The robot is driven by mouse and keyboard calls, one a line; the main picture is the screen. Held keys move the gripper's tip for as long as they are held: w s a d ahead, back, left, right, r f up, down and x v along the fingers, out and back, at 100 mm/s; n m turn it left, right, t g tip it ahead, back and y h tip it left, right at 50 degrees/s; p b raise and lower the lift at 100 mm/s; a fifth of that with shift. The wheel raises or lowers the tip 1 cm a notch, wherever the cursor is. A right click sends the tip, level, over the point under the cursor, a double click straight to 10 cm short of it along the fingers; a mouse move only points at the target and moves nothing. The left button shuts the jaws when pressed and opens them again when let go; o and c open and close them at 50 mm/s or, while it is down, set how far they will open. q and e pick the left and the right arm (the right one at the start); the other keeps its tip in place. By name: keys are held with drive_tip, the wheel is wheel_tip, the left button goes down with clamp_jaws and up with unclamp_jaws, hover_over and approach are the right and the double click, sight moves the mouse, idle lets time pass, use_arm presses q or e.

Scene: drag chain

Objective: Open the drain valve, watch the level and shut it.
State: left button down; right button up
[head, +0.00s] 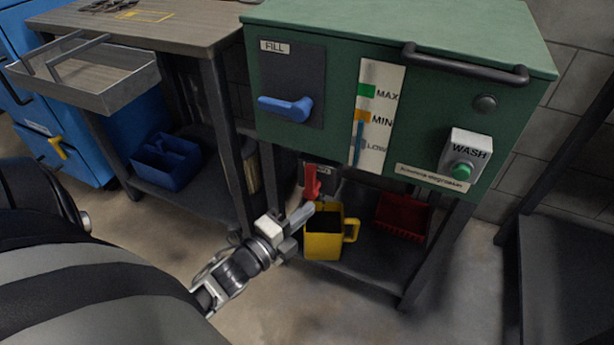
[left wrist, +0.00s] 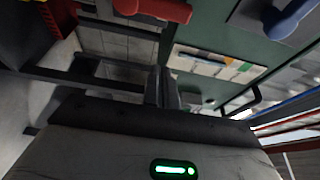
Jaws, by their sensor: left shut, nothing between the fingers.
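The red drain valve handle (head: 312,182) hangs under the green cabinet (head: 450,110), above a yellow jug (head: 324,240); it points roughly up and down. It also shows at the top of the left wrist view (left wrist: 152,9). The level gauge (head: 376,112) on the cabinet front has MAX, MIN and LOW marks; its blue column (head: 357,142) tops out near the orange MIN mark. My left gripper (head: 303,215) is shut and empty, just below the red handle and in front of the jug's rim; contact is unclear. My right gripper is out of view.
A blue FILL lever (head: 287,107) and a WASH button (head: 462,169) are on the cabinet front. A red bin (head: 402,217) stands right of the jug on the lower shelf. Dark legs flank the shelf; a workbench (head: 150,22) stands left. Open floor lies in front.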

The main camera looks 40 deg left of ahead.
sight(314, 185)
use_arm(q)
drive_tip(key=shift+w+a+b, duration=0.3)
drive_tip(key=shift+w+a, duration=0.2)
drive_tip(key=shift+w, duration=0.85)
drive_tip(key=shift+w+a+b, duration=0.25)
drive_tip(key=shift+w+a, duration=0.25)
drive_tip(key=shift+w, duration=0.8)
drive_tip(key=shift+w+a+b, duration=0.3)
drive_tip(key=shift+w+a, duration=0.2)
drive_tip(key=shift+w, duration=0.85)
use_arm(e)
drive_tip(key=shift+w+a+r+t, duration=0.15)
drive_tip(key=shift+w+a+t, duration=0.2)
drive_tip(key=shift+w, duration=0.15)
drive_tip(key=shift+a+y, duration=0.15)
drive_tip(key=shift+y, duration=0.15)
